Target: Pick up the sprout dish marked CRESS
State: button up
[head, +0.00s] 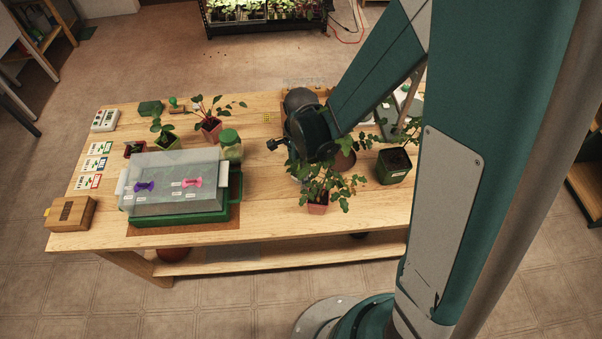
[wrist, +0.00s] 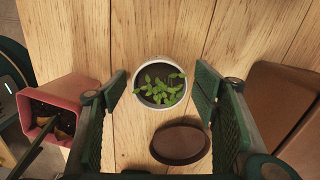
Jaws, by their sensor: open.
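In the wrist view a round pale dish (wrist: 137,73) with dark soil and small green sprouts (wrist: 160,86) stands on the wooden table. No label shows on it, so I cannot read whether it is marked CRESS. My gripper (wrist: 162,90) is open, with one finger at the left and one at the right of the dish in the picture. Nothing is held between the fingers. In the head view my arm's wrist part and leafy plants hide the fingers and most of the space under them.
A pink pot (wrist: 68,88) stands left of my gripper and a brown oval piece (wrist: 181,144) lies below the dish. A brown object (wrist: 285,95) is at the right. In the head view, a clear-covered green tray (head: 180,215) and potted plants (head: 317,208) stand on the table.

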jog(key=c, duration=1)
jog(key=shift+c, duration=0.2)
jog(key=shift+r, duration=0.2)
jog(key=shift+r+p, duration=0.95)
jog(key=shift+r, duration=3.85)
